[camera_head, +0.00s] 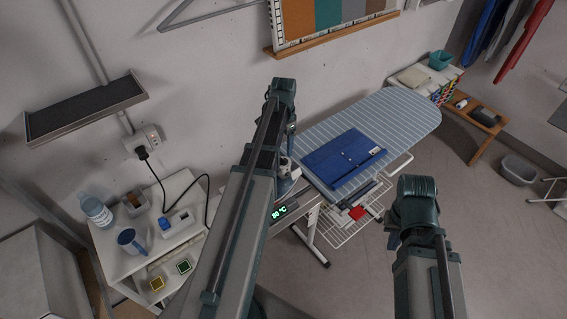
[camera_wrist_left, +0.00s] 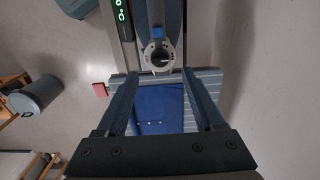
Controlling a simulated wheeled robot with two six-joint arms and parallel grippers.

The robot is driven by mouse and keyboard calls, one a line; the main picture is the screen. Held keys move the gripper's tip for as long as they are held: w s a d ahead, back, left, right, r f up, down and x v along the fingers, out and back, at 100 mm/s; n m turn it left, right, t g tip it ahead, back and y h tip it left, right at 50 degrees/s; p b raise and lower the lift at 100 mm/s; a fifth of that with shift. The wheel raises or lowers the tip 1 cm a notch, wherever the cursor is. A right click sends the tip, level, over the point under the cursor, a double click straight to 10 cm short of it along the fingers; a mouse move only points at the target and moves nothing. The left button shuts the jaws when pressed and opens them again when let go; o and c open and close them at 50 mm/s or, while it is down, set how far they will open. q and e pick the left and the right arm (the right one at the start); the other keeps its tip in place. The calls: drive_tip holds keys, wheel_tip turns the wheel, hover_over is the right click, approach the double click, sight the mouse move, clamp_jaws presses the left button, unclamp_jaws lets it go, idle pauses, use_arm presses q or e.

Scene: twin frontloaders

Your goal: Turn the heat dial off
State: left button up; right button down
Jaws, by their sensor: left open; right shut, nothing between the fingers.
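The heat dial (camera_wrist_left: 160,57) is a round pale knob with a dark centre, in the left wrist view just beyond my fingertips; its setting is too small to read. A small blue part sits above it. A green-lit display (camera_head: 279,212) reads what looks like 80 °C; it also shows in the left wrist view (camera_wrist_left: 122,12). My left gripper (camera_wrist_left: 158,77) is open, its two fingers spread with the dial between and beyond their tips, apart from it. In the head view my left arm hides most of that area. My right arm is at right; its fingers are hidden.
A striped ironing board (camera_head: 400,113) holds a folded blue cloth (camera_head: 343,158). A wire rack (camera_head: 345,222) with a red item is below. A white side table (camera_head: 110,250) with a mug (camera_head: 131,241) and bottle (camera_head: 96,210) stands left.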

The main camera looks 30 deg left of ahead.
sight(283, 159)
use_arm(q)
wheel_tip(283, 159, down, 6)
drive_tip(key=b, duration=0.5)
drive_tip(key=shift+f, duration=0.1)
clamp_jaws()
